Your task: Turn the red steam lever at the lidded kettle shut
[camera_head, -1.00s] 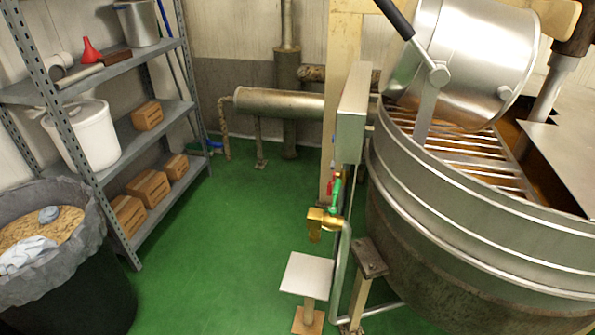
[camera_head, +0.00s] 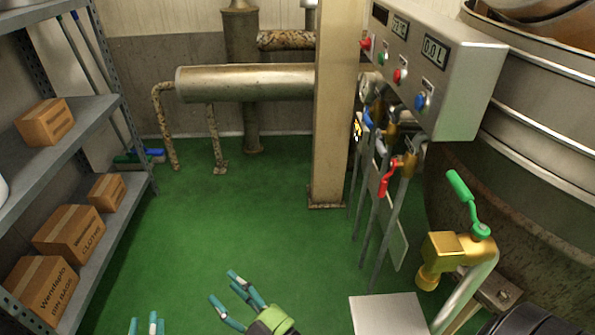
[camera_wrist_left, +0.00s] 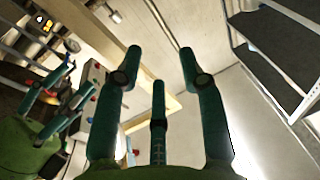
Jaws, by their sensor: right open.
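The red lever (camera_head: 388,178) sits on a brass valve (camera_head: 408,162) on a thin pipe below the control box; it slants downward. The kettle's metal wall (camera_head: 545,135) stands at the right; its top is cut off, so I cannot tell whether it is lidded. My right gripper (camera_head: 224,287) is open and empty over the green floor, well left of and nearer than the lever. My left gripper (camera_head: 144,324) shows only fingertips at the bottom edge; the left wrist view shows its fingers (camera_wrist_left: 160,55) spread and empty. My right gripper also shows there (camera_wrist_left: 48,98).
A green-handled tap (camera_head: 463,190) with a brass spout stands right of the lever, above a pale plate (camera_head: 388,315). The control box (camera_head: 440,75) overhangs the valves. A beige post (camera_head: 335,110) stands behind. A shelf with boxes (camera_head: 70,235) lines the left; floor between is clear.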

